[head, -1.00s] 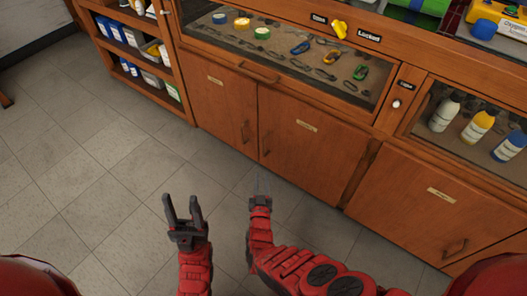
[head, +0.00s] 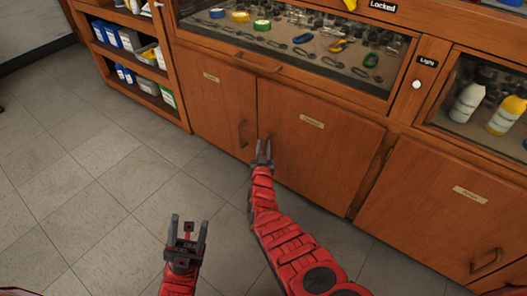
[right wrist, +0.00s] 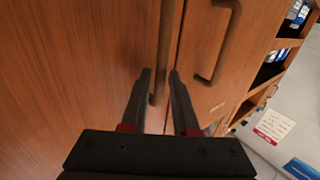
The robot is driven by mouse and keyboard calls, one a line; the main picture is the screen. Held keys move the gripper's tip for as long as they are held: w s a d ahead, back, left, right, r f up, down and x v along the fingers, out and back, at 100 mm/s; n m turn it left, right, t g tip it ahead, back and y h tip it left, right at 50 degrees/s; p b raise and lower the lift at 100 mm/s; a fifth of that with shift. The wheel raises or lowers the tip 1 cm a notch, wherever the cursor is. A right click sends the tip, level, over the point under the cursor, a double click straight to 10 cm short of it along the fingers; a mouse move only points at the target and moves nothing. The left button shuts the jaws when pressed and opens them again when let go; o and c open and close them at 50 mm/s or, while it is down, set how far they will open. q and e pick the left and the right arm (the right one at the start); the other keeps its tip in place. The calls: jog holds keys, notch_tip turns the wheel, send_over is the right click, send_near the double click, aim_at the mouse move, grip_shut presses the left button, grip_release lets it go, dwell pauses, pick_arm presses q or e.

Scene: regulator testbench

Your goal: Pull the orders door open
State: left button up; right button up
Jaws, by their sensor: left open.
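The wooden cabinet has a left door (head: 212,105), a middle door (head: 318,150) and a right door (head: 440,215). Each bears a small label too blurred to read, so I cannot tell which says orders. My right gripper (head: 263,152) is at the middle door's left edge, fingers apart. In the right wrist view, the middle door's vertical handle (right wrist: 164,55) runs down between the fingertips of that gripper (right wrist: 160,85); contact is unclear. The left door's handle (right wrist: 222,45) is just beside it. My left gripper (head: 187,232) is open and empty above the floor.
An open shelf (head: 130,60) with boxes and bottles stands at the left. Glass-fronted display cases (head: 290,50) lie above the doors. The right door's handle (head: 486,262) is at lower right. The tiled floor (head: 90,190) is clear at left.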

jog(key=shift+w, duration=0.15)
jog(key=shift+c, duration=0.2)
grip_shut()
dwell(1.2)
